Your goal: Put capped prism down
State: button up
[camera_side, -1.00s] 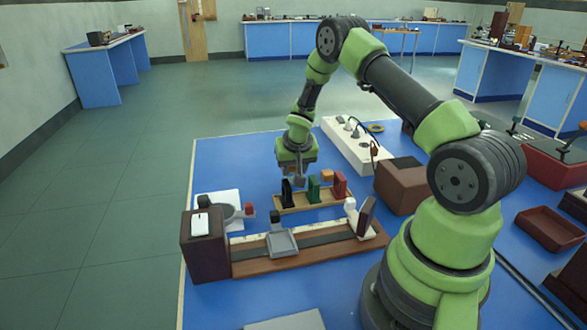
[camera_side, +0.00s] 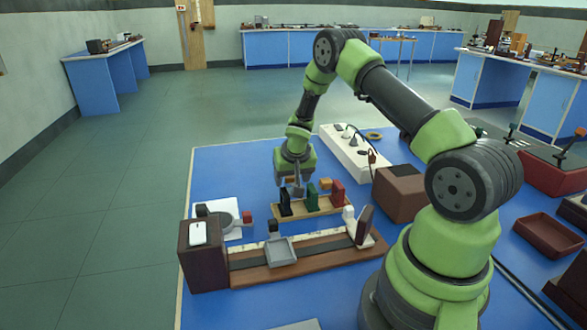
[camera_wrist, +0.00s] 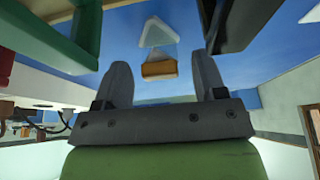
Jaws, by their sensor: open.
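The capped prism (camera_wrist: 158,68) shows in the wrist view as a clear triangular body with a pale triangular end and an orange-brown cap. My gripper (camera_wrist: 162,75) is open, with one finger on each side of the cap and visible gaps between. In the side view my gripper (camera_side: 296,190) is low, just behind the black and green uprights of a small wooden rack (camera_side: 312,208). The prism is mostly hidden there by the gripper and rack. Whether its base rests on the blue table cannot be told for sure.
The green upright (camera_wrist: 88,30) and a black piece (camera_wrist: 225,25) stand close on either side in the wrist view. A long rail bench (camera_side: 300,262) lies in front of the rack. A white power strip (camera_side: 345,150) and a brown box (camera_side: 400,190) are behind and right.

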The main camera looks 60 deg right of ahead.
jog(key=s+a+r+t, duration=0.15)
jog(key=a+r, duration=0.25)
jog(key=r, duration=0.5)
jog(key=s+a+r+g, duration=0.1)
jog(key=s+a+r, duration=0.25)
jog(key=r, duration=0.55)
jog(key=s+a+r+n+t+y, duration=0.2)
jog(key=s+a+r, duration=0.6)
jog(key=a, duration=0.3)
jog(key=shift+r+n, duration=0.3)
jog(key=shift+r, duration=0.35)
jog(key=shift+o, duration=0.2)
jog(key=s+a+r+n+t+y, duration=0.1)
jog(key=s+a+n+y, duration=0.1)
jog(key=s+a, duration=0.4)
jog(key=shift+s+r+y, duration=0.15)
jog(key=shift+s+y, duration=0.45)
jog(key=shift+s, duration=0.45)
jog(key=shift+t, duration=0.25)
